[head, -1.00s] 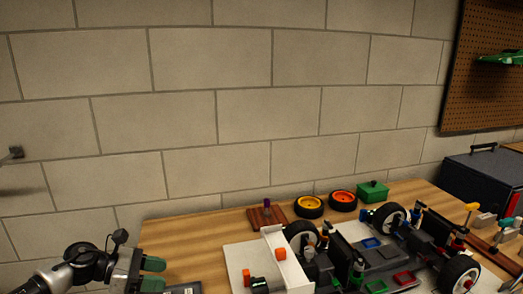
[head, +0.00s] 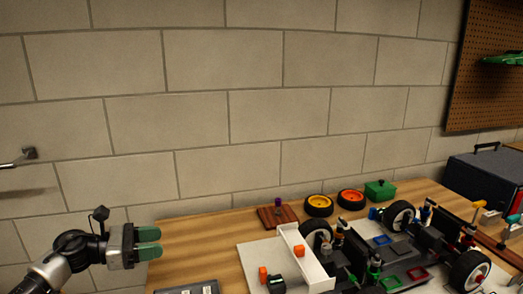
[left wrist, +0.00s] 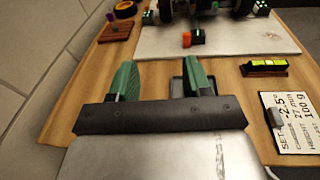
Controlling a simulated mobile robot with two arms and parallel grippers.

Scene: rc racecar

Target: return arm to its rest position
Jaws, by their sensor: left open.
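My left gripper (head: 148,243) has green fingertips and is at the left end of the workbench in the head view, beside the wall. In the left wrist view its two green fingers (left wrist: 160,80) are spread apart with nothing between them. They show above the wooden bench top. My right gripper is not in view. The RC car (head: 400,255) sits on a pale board to the right, well apart from my left gripper.
The wooden bench (head: 200,232) has bare room near its left end. A wooden block with a purple knob (head: 277,215), two wheels with orange and yellow hubs (head: 318,205), a green box (head: 380,190) and a dark toolbox (head: 487,175) stand along the back. A note card (left wrist: 290,122) lies right.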

